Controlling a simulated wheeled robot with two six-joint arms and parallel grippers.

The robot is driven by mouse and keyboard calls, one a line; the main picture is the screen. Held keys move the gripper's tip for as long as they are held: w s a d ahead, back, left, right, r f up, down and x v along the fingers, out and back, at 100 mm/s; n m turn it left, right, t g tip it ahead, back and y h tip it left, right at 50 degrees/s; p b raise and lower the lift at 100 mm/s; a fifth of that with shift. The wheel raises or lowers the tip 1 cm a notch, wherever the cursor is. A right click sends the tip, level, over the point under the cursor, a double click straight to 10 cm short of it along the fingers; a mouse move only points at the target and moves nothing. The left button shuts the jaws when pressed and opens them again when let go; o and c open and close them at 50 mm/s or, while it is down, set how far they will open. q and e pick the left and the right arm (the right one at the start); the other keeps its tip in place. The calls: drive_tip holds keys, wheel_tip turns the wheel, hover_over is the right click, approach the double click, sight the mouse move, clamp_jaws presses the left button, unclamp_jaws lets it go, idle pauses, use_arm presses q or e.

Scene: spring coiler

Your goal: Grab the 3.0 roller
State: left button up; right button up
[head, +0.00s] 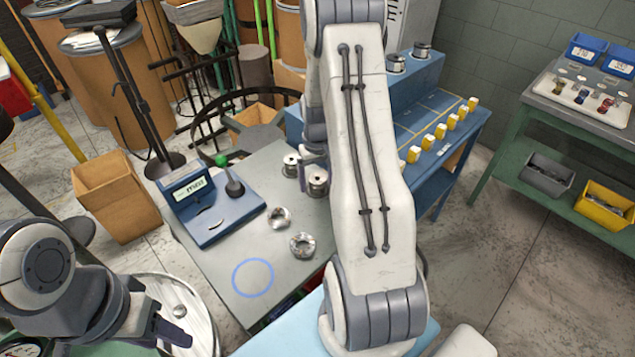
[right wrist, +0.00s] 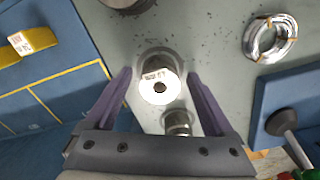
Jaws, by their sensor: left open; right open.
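A silver roller (right wrist: 160,78) with a small printed label on its top stands on the grey table (head: 262,313). In the right wrist view it lies between the spread fingers of my right gripper (right wrist: 161,82), with a gap on each side. The label is too small to read surely. The same roller appears in the head view (head: 318,185) beside my right arm, which hides most of the gripper. A second roller (head: 290,165) stands just behind it, also in the right wrist view (right wrist: 178,124). My left gripper (head: 172,328) is open and empty at lower left.
Two wire coils (head: 279,217) (head: 302,246) lie on the table near a blue gauge unit (head: 205,205). More rollers (head: 396,63) (head: 422,50) stand on the blue bench behind. Another round part (right wrist: 128,3) is cut off at the wrist view's top. A blue circle marks a clear table spot.

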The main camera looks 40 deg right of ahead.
clamp_jaws()
drive_tip(key=shift+r, duration=0.1)
